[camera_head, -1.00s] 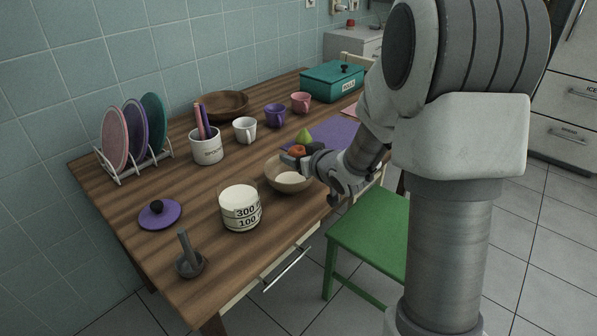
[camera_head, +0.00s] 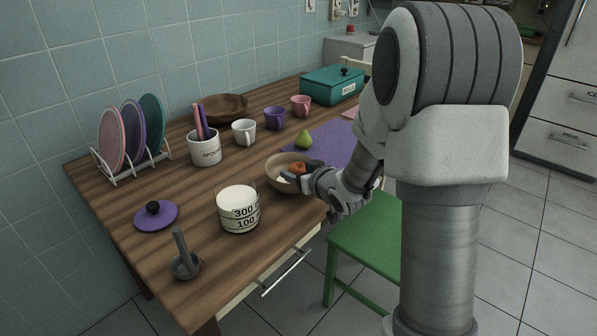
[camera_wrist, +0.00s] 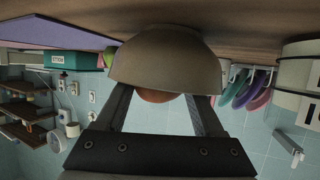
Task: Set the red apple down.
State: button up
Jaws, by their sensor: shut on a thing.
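The red apple (camera_head: 297,168) is between the fingers of my gripper (camera_head: 292,178), which is shut on it. In the head view it sits at the opening of the round beige bowl (camera_head: 274,183), low within its outline. In the wrist view, which is upside down, the bowl (camera_wrist: 168,62) hides most of the apple (camera_wrist: 155,96) and my fingertips. Only a part of the apple shows past the rim. I cannot tell whether the apple touches the bowl's inside.
A green pear (camera_head: 304,140) lies on the purple mat (camera_head: 330,138) behind the bowl. A white measuring cup (camera_head: 238,210) stands to the bowl's left. White, purple and pink mugs stand further back. A green chair (camera_head: 365,235) is at the table's front.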

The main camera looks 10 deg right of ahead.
jog(key=o, duration=1.2)
jog(key=shift+c, duration=0.2)
jog(key=shift+r+p, duration=0.5)
jog(key=s+d+r+m+g+h+p, duration=0.1)
jog(key=s+d+r+g+h+p, duration=0.1)
jog(key=s+r, duration=0.55)
jog(key=s+d+r+m+g+h+p, duration=0.1)
jog(key=s+d+r+g+h, duration=0.3)
jog(key=s, duration=0.7)
jog(key=s+a+r+y, duration=0.1)
jog(key=s+a, duration=0.2)
jog(key=s, duration=0.4)
jog(key=s+a+r+g+y, duration=0.1)
jog(key=s+a, duration=0.3)
jog(key=s, duration=0.4)
jog(key=shift+a+r+m+g+y, duration=0.2)
jog(key=shift+r+m+g+y, duration=0.15)
jog(key=shift+r+y, duration=0.2)
